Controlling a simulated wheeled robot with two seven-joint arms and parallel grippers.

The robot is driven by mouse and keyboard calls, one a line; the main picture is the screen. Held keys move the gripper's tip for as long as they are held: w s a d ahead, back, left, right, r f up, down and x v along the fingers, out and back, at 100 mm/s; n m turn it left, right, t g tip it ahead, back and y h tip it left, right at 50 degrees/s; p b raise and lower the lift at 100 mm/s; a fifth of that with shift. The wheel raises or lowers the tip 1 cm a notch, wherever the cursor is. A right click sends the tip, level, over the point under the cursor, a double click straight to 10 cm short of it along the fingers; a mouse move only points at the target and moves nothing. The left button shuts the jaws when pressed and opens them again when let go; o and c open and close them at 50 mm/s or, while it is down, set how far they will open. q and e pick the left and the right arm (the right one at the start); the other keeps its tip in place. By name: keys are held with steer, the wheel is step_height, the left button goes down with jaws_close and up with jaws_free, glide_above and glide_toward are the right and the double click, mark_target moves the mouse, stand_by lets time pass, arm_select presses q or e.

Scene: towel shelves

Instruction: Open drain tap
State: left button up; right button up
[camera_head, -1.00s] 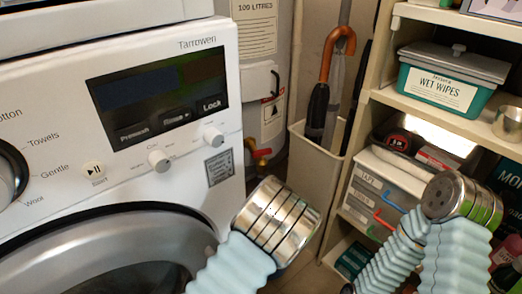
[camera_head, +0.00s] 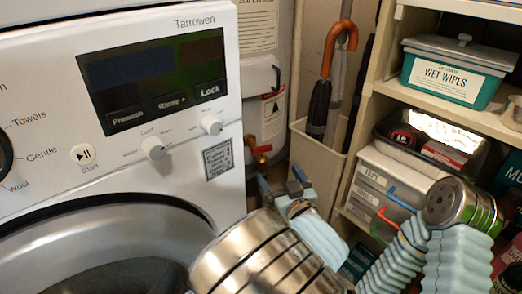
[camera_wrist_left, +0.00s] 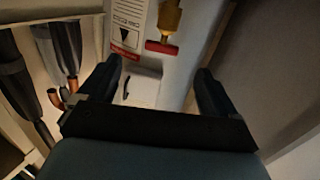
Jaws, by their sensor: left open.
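The drain tap (camera_head: 262,150) is a small brass tap with a red handle, low on the white cylinder between the washing machine and the umbrella bin. In the left wrist view the brass body (camera_wrist_left: 169,18) hangs down to a red crossbar handle (camera_wrist_left: 161,47). My left gripper (camera_head: 282,180) is open and empty, just below and to the right of the tap in the head view. In the wrist view its two dark fingers (camera_wrist_left: 158,70) stand apart, with the red handle a little beyond the tips, between them and not touched. My right gripper is out of view.
The washing machine (camera_head: 235,150) stands close on the left. A pale bin (camera_head: 315,160) with umbrellas (camera_head: 322,105) stands close on the right. Shelves (camera_head: 385,80) with wet wipes (camera_head: 455,75) and drawers (camera_head: 380,180) fill the right side. The gap to the cylinder is narrow.

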mark_target(264, 151)
arm_select(q)
steer(key=x, duration=0.4)
steer(key=b+x, duration=0.1)
steer(key=x, duration=0.4)
steer(key=r+x, duration=0.1)
steer(key=x, duration=0.3)
steer(key=shift+w+a+r+b, duration=0.1)
steer(key=shift+a+b, duration=0.2)
steer(key=shift+a, duration=0.1)
